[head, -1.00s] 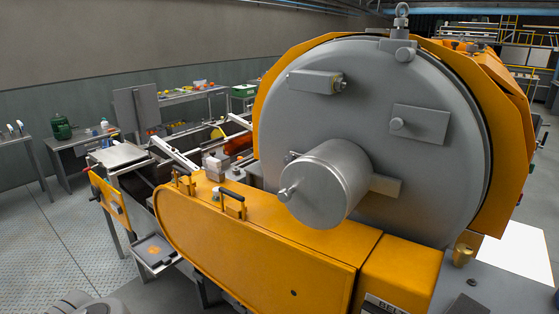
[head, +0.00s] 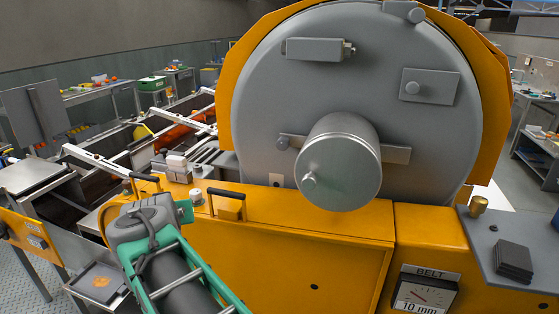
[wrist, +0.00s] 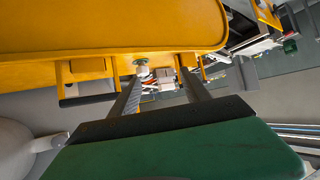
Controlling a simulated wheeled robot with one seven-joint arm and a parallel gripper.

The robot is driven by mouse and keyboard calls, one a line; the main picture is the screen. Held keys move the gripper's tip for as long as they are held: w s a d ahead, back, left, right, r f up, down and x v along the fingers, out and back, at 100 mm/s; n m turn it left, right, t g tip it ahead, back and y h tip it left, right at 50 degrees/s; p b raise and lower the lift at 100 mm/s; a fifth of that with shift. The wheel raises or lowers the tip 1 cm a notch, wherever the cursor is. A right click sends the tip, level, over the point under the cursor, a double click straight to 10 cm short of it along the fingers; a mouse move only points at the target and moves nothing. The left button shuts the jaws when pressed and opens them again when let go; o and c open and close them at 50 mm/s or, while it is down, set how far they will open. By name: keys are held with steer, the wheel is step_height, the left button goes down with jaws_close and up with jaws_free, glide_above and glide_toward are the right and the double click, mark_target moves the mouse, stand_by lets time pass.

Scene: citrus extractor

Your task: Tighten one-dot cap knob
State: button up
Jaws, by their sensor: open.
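A round grey end cover (head: 250,110) fills the middle of the head view. I cannot make out dots on any knob. My gripper (wrist: 163,72) is open and empty in the wrist view, pointing toward the orange belt housing, away from these knobs.
A belt gauge (head: 425,290) is at lower right, near dark plates (head: 513,260). Conveyor rails (head: 95,157) stand left.

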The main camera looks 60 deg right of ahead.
steer(key=s+d+r+m+g+h+b, duration=0.1)
steer(key=s+d+m+h, duration=0.1)
steer(key=d, duration=0.3)
steer(key=s+d+r+m+h+b, duration=0.1)
steer(key=s+d+h, duration=0.15)
steer(key=d, duration=0.35)
steer(key=m+g+h+b, duration=0.2)
steer(key=m+g+h, duration=0.1)
steer(key=g+h, duration=0.15)
glide_toward(282, 145)
steer(key=d+f, duration=0.1)
steer(key=shift+h, duration=0.3)
steer(key=d+p, duration=0.1)
steer(key=d, duration=0.3)
steer(key=w+d+p, duration=0.1)
steer(key=d, duration=0.1)
steer(key=shift+d+r+p, duration=0.3)
steer(key=shift+d, duration=0.05)
steer(key=shift+w+d, duration=0.1)
steer(key=shift+d, duration=0.3)
steer(key=shift+f, duration=0.1)
jaws_close()
